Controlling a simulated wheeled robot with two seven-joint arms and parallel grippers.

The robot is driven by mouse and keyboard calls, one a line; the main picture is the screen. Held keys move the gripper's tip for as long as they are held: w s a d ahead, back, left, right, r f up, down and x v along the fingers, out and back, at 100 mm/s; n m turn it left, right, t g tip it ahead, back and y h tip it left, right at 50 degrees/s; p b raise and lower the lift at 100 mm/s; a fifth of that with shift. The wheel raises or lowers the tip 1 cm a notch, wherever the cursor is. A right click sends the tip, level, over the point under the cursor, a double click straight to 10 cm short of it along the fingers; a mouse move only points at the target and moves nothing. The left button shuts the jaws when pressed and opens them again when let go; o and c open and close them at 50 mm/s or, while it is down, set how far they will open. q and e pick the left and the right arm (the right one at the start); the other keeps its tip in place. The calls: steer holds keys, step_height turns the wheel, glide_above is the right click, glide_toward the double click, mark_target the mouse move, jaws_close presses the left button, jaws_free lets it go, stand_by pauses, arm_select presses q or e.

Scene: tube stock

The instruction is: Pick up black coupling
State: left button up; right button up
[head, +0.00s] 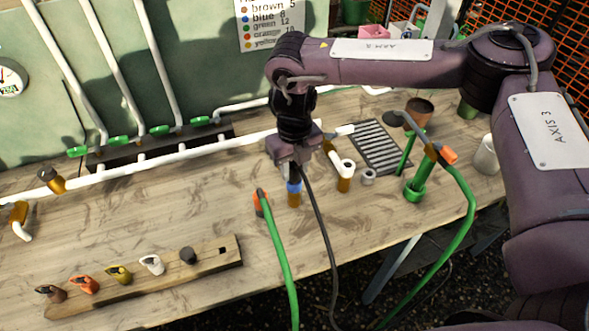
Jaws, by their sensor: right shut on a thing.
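A black coupling (188,255) sits on a wooden strip (150,277) at the front left of the bench, at the right end of a row of couplings. My right gripper (293,174) points down over the middle of the bench, well to the right of and behind the black coupling. It is shut on a small blue piece (294,187), which is partly hidden by the fingers. A brown stub (294,200) shows directly under the blue piece; whether it is joined to it is unclear. My left gripper is out of view.
White (152,264), yellow (119,274), orange (85,284) and brown (52,293) couplings share the strip. A white pipe (160,160) runs behind.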

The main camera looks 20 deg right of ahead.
step_height(320, 180, up, 5)
steer(key=shift+w+f+b, duration=0.1)
steer(key=shift+f+b, duration=0.1)
steer(key=shift+b, duration=0.3)
step_height(320, 180, up, 15)
steer(key=p, duration=0.1)
steer(key=shift+f, duration=0.15)
step_height(320, 180, up, 5)
steer(key=p, duration=0.6)
steer(key=shift+p, duration=0.35)
